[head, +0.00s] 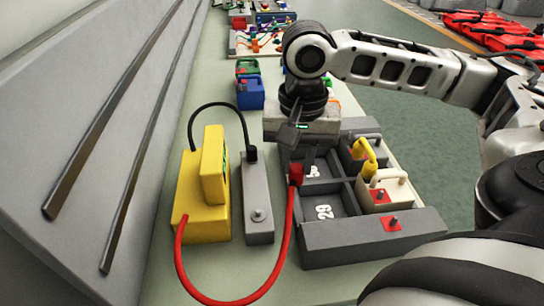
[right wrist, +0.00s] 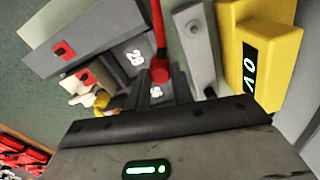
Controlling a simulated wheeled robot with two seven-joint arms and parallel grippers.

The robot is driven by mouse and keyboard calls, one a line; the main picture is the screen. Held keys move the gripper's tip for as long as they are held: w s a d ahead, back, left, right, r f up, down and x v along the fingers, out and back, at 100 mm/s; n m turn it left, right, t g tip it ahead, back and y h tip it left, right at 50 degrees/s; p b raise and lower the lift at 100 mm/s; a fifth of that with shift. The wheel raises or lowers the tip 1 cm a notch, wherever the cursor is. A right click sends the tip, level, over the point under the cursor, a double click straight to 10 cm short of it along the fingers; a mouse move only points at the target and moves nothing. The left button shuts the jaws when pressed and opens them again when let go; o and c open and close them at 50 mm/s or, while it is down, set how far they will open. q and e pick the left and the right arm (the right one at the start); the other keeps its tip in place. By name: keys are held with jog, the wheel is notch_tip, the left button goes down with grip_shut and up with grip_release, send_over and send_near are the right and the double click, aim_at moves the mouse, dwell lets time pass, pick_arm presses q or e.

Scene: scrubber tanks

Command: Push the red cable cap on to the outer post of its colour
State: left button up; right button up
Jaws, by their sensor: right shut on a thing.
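The red cable cap (head: 296,173) is at the end of a red cable (head: 284,240) that loops from a yellow box (head: 203,185). My right gripper (head: 297,160) is shut on the cap and holds it over the grey tray's near-left compartments. In the right wrist view the cap (right wrist: 159,70) hangs at the gripper's edge, apart from any post. A post on a red square (head: 391,222) stands on the grey block at the tray's near end. Another red-based post (head: 381,196) stands on a cream block beside it. My left gripper is not in view.
A grey bar (head: 258,195) lies between box and tray, with a black cap (head: 251,153) at its far end and a metal post at its near end. A yellow-handled piece (head: 366,152) stands in the tray. Blue and green cans (head: 250,93) stand farther back.

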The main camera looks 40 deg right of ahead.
jog(key=s+d, duration=0.3)
jog(key=d, duration=0.2)
jog(key=s+d, duration=0.3)
jog(key=d, duration=0.2)
jog(key=s+d, duration=0.4)
jog(key=shift+s+d, duration=0.1)
jog(key=shift+d, duration=0.3)
jog(key=shift+f+b, duration=0.95)
jog(key=shift+f, duration=1.3)
jog(key=shift+r, duration=0.1)
jog(key=shift+p, duration=0.55)
